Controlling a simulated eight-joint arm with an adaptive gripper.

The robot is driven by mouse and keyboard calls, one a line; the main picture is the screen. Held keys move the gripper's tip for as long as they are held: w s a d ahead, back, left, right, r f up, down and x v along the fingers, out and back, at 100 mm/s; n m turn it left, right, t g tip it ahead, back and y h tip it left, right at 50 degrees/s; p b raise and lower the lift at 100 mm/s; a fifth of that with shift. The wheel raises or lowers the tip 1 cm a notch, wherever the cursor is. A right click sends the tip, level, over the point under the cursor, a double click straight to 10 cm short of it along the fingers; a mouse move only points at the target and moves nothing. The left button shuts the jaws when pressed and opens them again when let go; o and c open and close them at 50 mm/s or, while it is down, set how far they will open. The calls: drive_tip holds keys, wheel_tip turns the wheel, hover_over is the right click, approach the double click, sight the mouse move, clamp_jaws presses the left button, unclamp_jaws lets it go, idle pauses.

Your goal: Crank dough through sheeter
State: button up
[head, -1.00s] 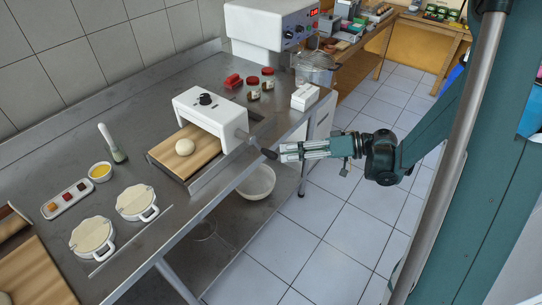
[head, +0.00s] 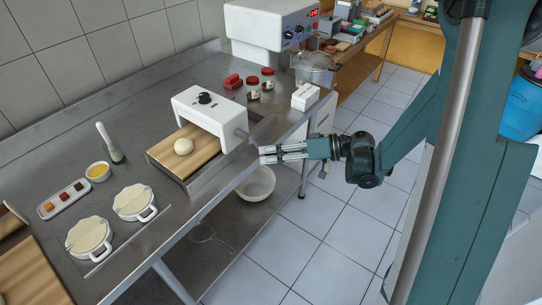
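The white dough sheeter (head: 207,112), with a dark knob on top, stands on the steel bench. A pale dough ball (head: 183,146) rests on the wooden board (head: 199,159) in front of its opening. The grey crank (head: 243,135) sticks out of the sheeter's right side; its dark grip is hidden by my fingers. My gripper (head: 264,155) is at the crank's end, pointing left, with its two fingers roughly parallel. I cannot tell whether the fingers are apart around the grip or closed on it.
On the bench left are a brush (head: 110,143), a yellow-filled bowl (head: 98,171), a small tray (head: 63,199) and two round white presses (head: 134,202). Jars and a white box (head: 305,97) stand behind the sheeter. A white bowl (head: 257,184) sits on the lower shelf. Tiled floor right is clear.

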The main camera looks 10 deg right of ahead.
clamp_jaws()
drive_tip(key=shift+w+d+r, duration=0.1)
drive_tip(key=shift+r, duration=0.05)
